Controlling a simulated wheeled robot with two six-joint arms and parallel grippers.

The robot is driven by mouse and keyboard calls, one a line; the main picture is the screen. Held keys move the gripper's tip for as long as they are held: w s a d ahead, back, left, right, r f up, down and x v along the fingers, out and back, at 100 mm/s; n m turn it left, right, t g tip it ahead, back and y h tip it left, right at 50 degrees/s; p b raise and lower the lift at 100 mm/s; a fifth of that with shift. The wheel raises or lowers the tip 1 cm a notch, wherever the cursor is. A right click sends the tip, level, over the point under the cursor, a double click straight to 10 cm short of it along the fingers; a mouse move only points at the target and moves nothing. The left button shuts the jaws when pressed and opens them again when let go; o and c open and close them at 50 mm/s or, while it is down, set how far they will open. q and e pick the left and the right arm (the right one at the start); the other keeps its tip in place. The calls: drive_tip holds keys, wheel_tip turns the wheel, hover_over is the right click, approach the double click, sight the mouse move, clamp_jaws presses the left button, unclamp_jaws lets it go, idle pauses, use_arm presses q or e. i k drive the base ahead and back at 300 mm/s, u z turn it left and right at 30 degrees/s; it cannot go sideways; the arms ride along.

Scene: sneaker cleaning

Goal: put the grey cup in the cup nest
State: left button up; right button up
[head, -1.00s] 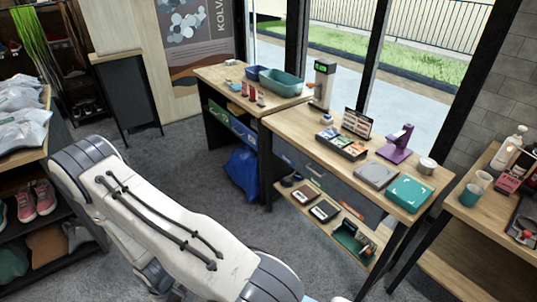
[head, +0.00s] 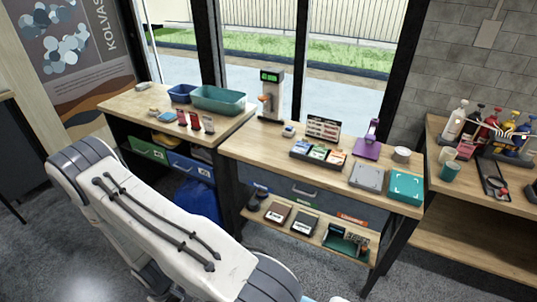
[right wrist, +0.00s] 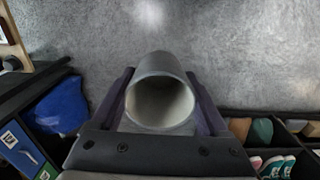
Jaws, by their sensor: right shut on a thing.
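The grey cup (right wrist: 160,92) is in the right wrist view, its open mouth facing the camera. My right gripper (right wrist: 160,105) is shut on it, with a dark finger on each side of the cup. The cup is in the air over the grey floor. My left gripper is not in view. I cannot make out a cup nest for certain. In the head view, a teal cup (head: 449,172) and a cream cup (head: 447,155) stand on the right-hand table (head: 478,218).
That table also holds a bottle caddy (head: 505,150) and a black tray (head: 496,188). The middle workbench (head: 270,148) carries a card rack, a purple stand (head: 368,142), a grey box and a teal box (head: 406,184). Blue and teal bins (head: 219,99) sit on the left bench.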

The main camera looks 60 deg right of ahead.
sight(496, 183)
drive_tip(key=z, duration=0.9)
drive_tip(key=i, duration=0.8)
drive_tip(key=z, duration=0.8)
